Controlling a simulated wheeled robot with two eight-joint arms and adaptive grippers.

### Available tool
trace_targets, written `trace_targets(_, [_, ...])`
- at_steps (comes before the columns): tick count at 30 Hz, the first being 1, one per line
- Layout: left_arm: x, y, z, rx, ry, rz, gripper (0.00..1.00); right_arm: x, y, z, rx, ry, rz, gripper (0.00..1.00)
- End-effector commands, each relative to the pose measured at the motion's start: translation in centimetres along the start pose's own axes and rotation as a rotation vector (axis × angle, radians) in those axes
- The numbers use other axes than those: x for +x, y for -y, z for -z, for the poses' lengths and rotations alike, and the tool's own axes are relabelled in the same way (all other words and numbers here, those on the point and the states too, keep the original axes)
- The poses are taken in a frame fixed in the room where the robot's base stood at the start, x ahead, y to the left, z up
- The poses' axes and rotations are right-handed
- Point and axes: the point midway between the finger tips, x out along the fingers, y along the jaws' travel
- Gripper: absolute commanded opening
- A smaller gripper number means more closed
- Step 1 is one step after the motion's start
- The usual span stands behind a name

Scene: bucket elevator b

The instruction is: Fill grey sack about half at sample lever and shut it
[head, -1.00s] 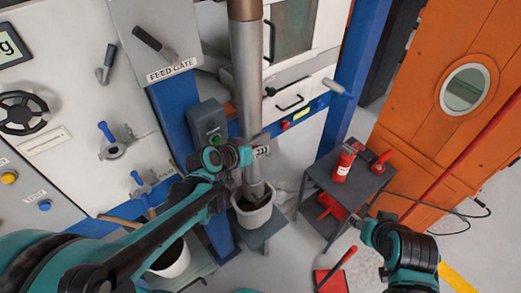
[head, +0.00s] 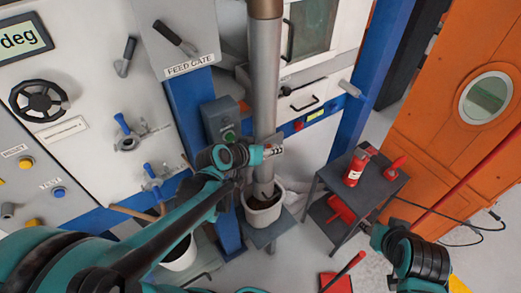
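My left gripper (head: 274,150) is in front of the vertical metal pipe (head: 265,80), above a pale bucket (head: 264,215) with dark material inside. Its fingers are too small to tell open from shut, and I cannot tell whether it touches the pipe. My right gripper (head: 369,228) is low at the right, near the small dark table; its fingers are unclear. A pale, crumpled shape (head: 294,197) beside the bucket may be a sack, but I cannot tell. No lever is legibly marked as the sample lever; a grey handle (head: 344,88) sticks out right of the pipe.
A dark two-shelf table (head: 385,187) holds a red bottle (head: 357,167) and a red tool. The FEED GATE lever (head: 175,36) and blue-handled valves (head: 124,124) are on the left panels. Another white bucket (head: 181,256) stands below. An orange door (head: 450,140) is at right.

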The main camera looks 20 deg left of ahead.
Motion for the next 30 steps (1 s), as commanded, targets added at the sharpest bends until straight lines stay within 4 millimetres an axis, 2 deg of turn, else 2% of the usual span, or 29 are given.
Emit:
trace_targets(18, [-9.5, 0.1, -0.1, -0.003, -0.001, 0.003, 0.36, 0.0, 0.0, 0.0, 0.0, 0.0, 0.0, 0.4])
trace_targets(24, [-11.1, 0.1, -0.1, -0.002, -0.001, 0.002, 0.36, 0.0, 0.0, 0.0, 0.0, 0.0, 0.0, 0.4])
trace_targets(30, [-11.3, 0.0, -0.1, 0.0, 0.0, 0.0, 0.36, 0.0, 0.0, 0.0, 0.0, 0.0, 0.0, 0.4])
